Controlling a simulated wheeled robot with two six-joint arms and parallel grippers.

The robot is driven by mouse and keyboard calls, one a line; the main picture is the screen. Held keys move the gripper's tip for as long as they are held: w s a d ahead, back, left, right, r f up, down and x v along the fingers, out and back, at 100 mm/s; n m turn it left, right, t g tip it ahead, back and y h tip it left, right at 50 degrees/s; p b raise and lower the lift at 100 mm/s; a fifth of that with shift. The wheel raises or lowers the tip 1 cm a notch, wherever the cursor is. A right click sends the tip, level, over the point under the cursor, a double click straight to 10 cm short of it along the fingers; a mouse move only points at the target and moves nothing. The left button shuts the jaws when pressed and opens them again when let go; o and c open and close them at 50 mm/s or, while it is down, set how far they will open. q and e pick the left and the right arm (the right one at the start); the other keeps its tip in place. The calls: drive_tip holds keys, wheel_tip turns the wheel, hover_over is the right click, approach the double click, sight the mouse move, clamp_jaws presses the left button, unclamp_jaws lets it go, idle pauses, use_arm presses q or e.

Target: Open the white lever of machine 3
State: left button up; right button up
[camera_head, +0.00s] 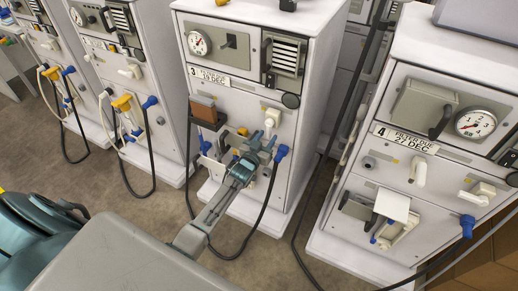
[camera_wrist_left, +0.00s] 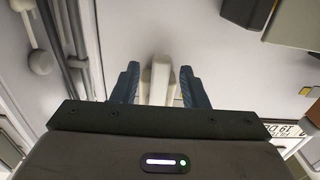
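Machine 3 (camera_head: 253,104) is the white cabinet in the middle of the head view, marked "3 FILTER DUE 19 DEC". Its white lever (camera_head: 272,116) sits on the front, below and right of the label. My left gripper (camera_head: 266,143) is just below the lever, in front of the panel. In the left wrist view the white lever (camera_wrist_left: 160,76) stands between the two blue fingers of my left gripper (camera_wrist_left: 158,84). The fingers are open, with a gap on each side of the lever. My right gripper is not in view.
Machine 4 (camera_head: 385,165) stands to the right, with its own white lever (camera_head: 418,171). More white machines (camera_head: 150,55) stand to the left. A dark hose (camera_head: 265,215) with a blue connector (camera_head: 281,153) hangs beside my gripper. A brown block (camera_head: 203,108) sits on a bracket left.

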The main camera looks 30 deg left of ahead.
use_arm(q)
drive_tip(key=s+b, duration=0.1)
drive_tip(key=s, duration=0.7)
drive_tip(key=shift+s+b, duration=0.25)
drive_tip(key=shift+b, duration=0.1)
